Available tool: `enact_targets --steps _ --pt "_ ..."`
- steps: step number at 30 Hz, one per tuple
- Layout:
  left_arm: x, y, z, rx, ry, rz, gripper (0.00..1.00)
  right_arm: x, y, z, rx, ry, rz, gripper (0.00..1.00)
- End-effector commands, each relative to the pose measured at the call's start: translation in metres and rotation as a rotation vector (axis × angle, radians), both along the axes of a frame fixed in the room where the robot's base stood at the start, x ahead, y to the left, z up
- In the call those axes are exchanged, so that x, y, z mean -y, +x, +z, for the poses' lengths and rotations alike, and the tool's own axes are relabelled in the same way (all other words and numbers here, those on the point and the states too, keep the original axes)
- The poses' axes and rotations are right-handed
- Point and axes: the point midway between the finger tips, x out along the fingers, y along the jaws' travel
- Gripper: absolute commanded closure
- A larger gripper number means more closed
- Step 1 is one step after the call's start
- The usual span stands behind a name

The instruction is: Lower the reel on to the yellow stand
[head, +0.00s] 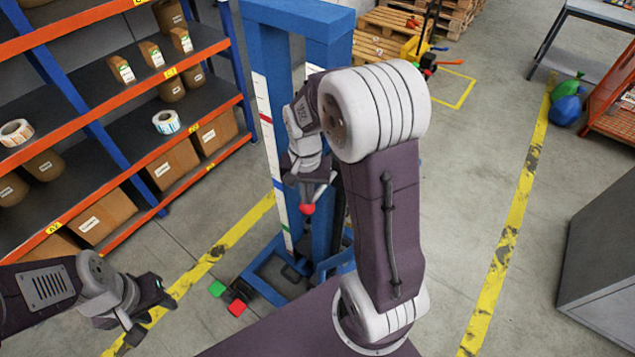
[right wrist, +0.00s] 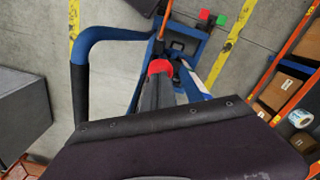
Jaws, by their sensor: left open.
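A blue lifting frame (head: 270,60) with a tall mast stands ahead of me; it also shows in the right wrist view (right wrist: 200,45). My right gripper (head: 307,196) is in front of the mast. Its fingers appear closed around a red knob (head: 307,209), which also shows at the fingertips in the right wrist view (right wrist: 160,67). My left gripper (head: 155,318) is open and empty, low at the left, apart from the frame. I cannot make out the reel on the lift or the yellow stand; my right arm hides part of the frame.
A green pedal (head: 216,289) and a red pedal (head: 237,308) are at the frame's foot. A shelf rack (head: 120,150) with boxes and label rolls stands at left. A grey cabinet (head: 605,260) stands at right. The floor between it and the frame looks clear.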

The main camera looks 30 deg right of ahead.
Motion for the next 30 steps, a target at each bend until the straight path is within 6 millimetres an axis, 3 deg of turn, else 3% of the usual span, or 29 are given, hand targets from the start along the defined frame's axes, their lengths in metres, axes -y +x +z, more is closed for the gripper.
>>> enact_targets --steps 4,16,30 --pt "0.0 0.0 0.015 0.0 0.0 0.0 0.59 0.0 0.0 0.015 -0.001 0.0 0.0 1.0" --pt "0.0 0.0 0.089 0.0 0.0 0.0 0.59 0.0 0.0 0.091 0.0 0.0 0.0 1.0" --pt "0.0 0.0 0.088 0.0 0.0 0.0 0.59 0.0 0.0 0.09 0.0 0.0 0.0 1.0"
